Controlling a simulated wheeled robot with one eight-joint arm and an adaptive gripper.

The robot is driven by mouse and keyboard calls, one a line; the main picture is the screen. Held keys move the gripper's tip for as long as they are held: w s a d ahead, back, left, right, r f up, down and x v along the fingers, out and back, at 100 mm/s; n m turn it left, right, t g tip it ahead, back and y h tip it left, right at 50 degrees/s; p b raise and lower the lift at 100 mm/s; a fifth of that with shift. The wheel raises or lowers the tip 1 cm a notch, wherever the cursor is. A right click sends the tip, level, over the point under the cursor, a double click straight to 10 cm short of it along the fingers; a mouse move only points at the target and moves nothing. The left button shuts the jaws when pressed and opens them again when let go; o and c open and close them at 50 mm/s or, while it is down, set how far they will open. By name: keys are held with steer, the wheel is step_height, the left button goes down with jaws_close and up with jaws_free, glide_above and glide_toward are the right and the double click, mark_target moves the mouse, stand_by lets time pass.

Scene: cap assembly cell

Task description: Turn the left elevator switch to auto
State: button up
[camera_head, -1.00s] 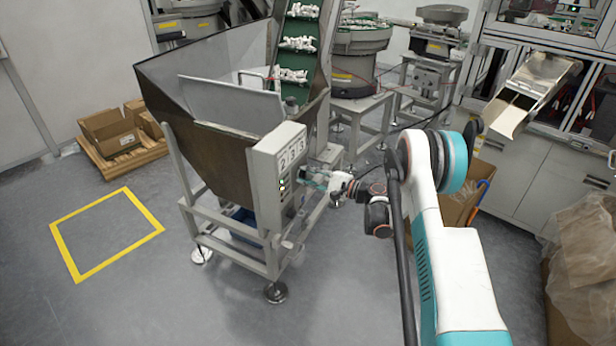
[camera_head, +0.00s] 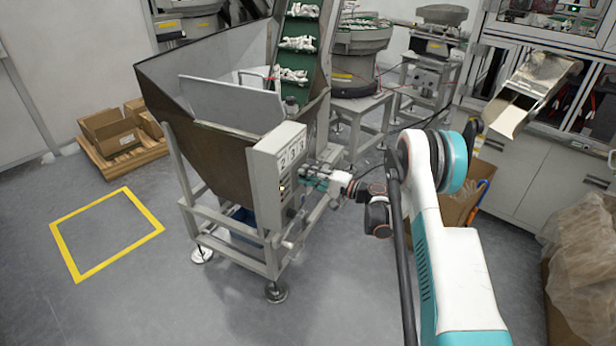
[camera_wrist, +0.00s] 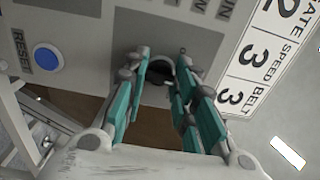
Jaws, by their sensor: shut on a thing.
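The grey control box (camera_head: 268,170) is mounted on the hopper's front corner, and its panel (camera_wrist: 75,20) fills the upper part of the wrist view. A dark round switch knob (camera_wrist: 159,72) sits on a darker grey plate on that panel. My gripper (camera_wrist: 164,62) has its two teal-padded fingers on either side of the knob, at the panel face. The fingers hide much of the knob, and its pointing direction cannot be read. In the head view my gripper (camera_head: 306,175) is at the right side of the box.
A blue RESET button (camera_wrist: 47,57) is left of the fingers in the wrist view. A white label plate (camera_wrist: 265,55) with SPEED and BELT numbers is to the right. The steel hopper (camera_head: 215,115) stands behind the box. Floor in front is clear.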

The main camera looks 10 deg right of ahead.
steer(key=o, duration=1.1)
steer(key=shift+c, duration=0.2)
steer(key=v, duration=1.2)
